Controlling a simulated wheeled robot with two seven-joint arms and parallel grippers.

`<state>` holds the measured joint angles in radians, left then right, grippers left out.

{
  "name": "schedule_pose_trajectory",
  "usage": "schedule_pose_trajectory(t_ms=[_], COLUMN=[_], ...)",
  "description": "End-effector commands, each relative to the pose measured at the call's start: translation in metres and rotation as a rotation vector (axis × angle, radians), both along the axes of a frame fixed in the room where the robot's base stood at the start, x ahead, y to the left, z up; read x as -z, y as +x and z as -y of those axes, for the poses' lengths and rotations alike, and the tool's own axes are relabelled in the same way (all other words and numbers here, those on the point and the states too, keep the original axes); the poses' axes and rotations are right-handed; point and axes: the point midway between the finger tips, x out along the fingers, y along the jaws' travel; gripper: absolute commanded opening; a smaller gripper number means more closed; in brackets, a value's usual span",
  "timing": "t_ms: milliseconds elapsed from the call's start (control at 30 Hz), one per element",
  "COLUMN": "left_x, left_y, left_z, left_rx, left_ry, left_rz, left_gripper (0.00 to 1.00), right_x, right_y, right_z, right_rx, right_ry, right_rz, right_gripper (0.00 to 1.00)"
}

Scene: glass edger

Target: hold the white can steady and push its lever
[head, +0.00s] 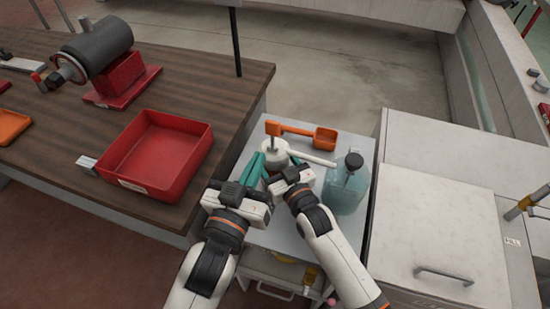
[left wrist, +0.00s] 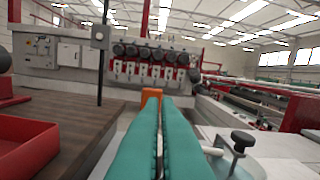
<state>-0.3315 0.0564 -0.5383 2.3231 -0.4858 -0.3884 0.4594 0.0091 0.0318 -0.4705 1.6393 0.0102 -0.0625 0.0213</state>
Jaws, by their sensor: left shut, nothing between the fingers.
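The white can (head: 277,150) stands on the small grey cabinet top, with a white spout (head: 312,158) reaching right. The grippers hide its lower body, and I cannot make out its lever clearly. My left gripper (head: 257,157) has its teal fingers shut and empty, just left of the can. In the left wrist view its shut fingers (left wrist: 156,105) fill the middle and hide most of the can; part of the spout (left wrist: 212,150) shows to their right. My right gripper (head: 278,166) is at the can's front side; its fingertips are partly hidden, and I cannot tell whether it grips the can.
An orange scoop (head: 302,134) lies behind the can. A clear bluish jug with a black cap (head: 349,187) stands close at the right. A red tray (head: 158,155) sits on the wooden table at left. A white cabinet (head: 440,225) borders the right side.

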Motion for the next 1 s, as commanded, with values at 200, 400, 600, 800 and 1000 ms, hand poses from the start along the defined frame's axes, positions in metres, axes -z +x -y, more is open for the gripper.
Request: schedule_pose_trajectory(t_ms=[200, 400, 600, 800, 1000], left_x=[-0.073, -0.140, -0.157, -0.118, -0.057], left_y=[0.007, -0.024, -0.078, -0.112, -0.096], left_z=[0.050, 0.115, 0.172, 0.200, 0.186], left_rx=[0.152, 0.408, 0.747, 1.144, 1.562], left_ry=[0.019, 0.090, 0.248, 0.522, 0.933], left_rz=[0.353, 0.793, 1.203, 1.506, 1.636], left_gripper=[0.00, 0.00, 0.00, 0.00, 0.00], right_x=[0.000, 0.000, 0.000, 0.000, 0.000], right_y=[0.000, 0.000, 0.000, 0.000, 0.000], right_z=[0.000, 0.000, 0.000, 0.000, 0.000], right_rx=[0.000, 0.000, 0.000, 0.000, 0.000], right_ry=[0.000, -0.001, -0.001, -0.001, -0.001], right_rz=[0.000, 0.000, 0.000, 0.000, 0.000], right_gripper=[0.46, 0.46, 0.46, 0.46, 0.46])
